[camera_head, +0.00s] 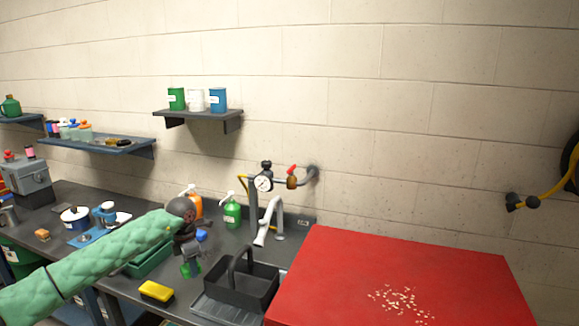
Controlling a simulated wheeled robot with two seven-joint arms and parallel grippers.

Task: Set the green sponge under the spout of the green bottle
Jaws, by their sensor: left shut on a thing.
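My left gripper (191,264) hangs over the dark counter, with my left arm in a green padded sleeve reaching in from the left. It is shut on the green sponge (192,270), of which only a small part shows beneath the fingers. The green bottle (232,214) stands farther back and to the right, upright, with a white pump spout (229,194) on top. The sponge is apart from the bottle, nearer to me. My right gripper is not in view.
An orange bottle (196,207) stands left of the green one, partly hidden by my arm. A black caddy (242,287) and a yellow sponge (156,291) lie in front. A faucet (267,220) and a red box-like surface (390,275) are on the right.

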